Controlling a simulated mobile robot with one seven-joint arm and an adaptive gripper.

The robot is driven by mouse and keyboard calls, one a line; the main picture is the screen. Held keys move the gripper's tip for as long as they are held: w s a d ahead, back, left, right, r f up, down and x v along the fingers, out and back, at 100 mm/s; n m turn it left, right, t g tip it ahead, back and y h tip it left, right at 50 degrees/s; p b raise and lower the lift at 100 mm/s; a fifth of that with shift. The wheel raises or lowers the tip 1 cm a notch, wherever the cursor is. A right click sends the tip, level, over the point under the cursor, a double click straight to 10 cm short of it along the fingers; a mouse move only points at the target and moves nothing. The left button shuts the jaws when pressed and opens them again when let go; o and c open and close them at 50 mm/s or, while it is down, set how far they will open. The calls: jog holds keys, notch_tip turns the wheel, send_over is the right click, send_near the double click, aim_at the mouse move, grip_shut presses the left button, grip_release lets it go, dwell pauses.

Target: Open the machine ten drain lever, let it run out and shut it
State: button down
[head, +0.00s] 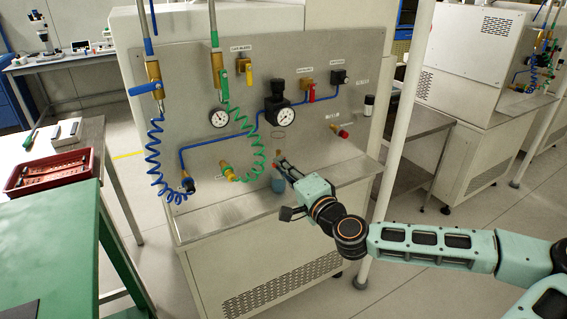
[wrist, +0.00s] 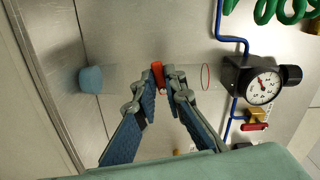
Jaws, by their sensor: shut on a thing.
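My gripper (wrist: 160,84) is shut on a small red lever (wrist: 157,72) in front of the steel panel in the wrist view. The lever's tip shows between the fingertips; the rest is hidden by them. In the head view my gripper (head: 279,163) reaches the panel below the large black-rimmed gauge, and the lever is mostly covered. A clear tube-like shape runs behind the fingers in the wrist view, with a thin red ring (wrist: 205,78) near one end. A blue, cup-like body (wrist: 91,80) is at its other end; it also shows under my gripper in the head view (head: 278,185). I cannot tell how the lever is turned.
The black regulator with its gauge (head: 277,109) sits above my gripper. Coiled blue (head: 153,160) and green (head: 243,127) hoses hang at left. A red-handled valve (head: 312,92) is higher on the panel. A white post (head: 400,140) stands at right, near my arm.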

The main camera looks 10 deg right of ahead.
jog(key=shift+r+m+p, duration=0.15)
jog(key=shift+m+p, duration=0.3)
jog(key=shift+m, duration=0.65)
jog(key=c, duration=2)
grip_release()
